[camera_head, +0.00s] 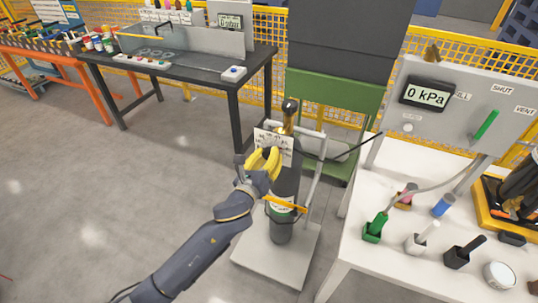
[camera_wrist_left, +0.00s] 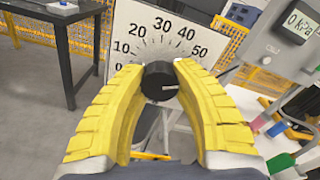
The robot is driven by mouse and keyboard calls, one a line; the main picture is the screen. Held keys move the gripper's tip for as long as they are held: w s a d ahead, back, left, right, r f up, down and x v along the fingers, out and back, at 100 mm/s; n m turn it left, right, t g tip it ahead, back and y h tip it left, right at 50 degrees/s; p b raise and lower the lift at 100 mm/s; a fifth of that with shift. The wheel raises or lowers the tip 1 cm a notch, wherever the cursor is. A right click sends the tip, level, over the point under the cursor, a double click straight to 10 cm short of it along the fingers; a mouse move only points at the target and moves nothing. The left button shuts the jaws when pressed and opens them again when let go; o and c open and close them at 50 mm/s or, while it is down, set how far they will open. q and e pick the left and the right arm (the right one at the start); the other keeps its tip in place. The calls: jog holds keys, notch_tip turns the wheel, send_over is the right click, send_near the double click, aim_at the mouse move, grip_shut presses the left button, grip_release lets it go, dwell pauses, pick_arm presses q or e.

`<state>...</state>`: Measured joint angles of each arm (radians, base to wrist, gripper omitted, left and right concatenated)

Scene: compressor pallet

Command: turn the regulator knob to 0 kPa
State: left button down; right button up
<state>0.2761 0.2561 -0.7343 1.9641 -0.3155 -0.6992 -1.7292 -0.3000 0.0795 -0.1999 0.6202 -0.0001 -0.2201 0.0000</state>
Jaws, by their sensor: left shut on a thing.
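The black round regulator knob (camera_wrist_left: 158,78) sits in front of a white dial plate (camera_wrist_left: 135,32) marked 0 to 50. A short white line on the knob's face points to the right in the left wrist view. My left gripper (camera_head: 266,158) has its yellow fingers closed on the knob from both sides. In the head view the fingers hide the knob, and the dial plate (camera_head: 273,143) shows behind them on the dark gas cylinder (camera_head: 285,188). The display (camera_head: 427,95) on the grey panel reads 0 kPa. My right gripper is not in view.
The cylinder stands on a pale trolley (camera_head: 262,262). A white table (camera_head: 382,262) at right holds several coloured fittings, and a green handle (camera_head: 486,125) is on the panel. A dark bench (camera_head: 190,70) stands behind left. Grey floor at left is clear.

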pick_arm(q)
jog(key=n, duration=0.4)
jog(key=shift+f+n, duration=0.1)
jog(key=shift+n, duration=0.2)
jog(key=n, duration=1.2)
jog(key=shift+n, duration=0.3)
jog(key=n, duration=0.3)
jog(key=shift+n, duration=0.3)
jog(key=n, duration=0.4)
jog(key=shift+n, duration=0.3)
jog(key=n, duration=0.4)
jog(key=shift+n, duration=0.3)
jog(key=shift+r+n, duration=0.2)
jog(key=shift+n, duration=1.8)
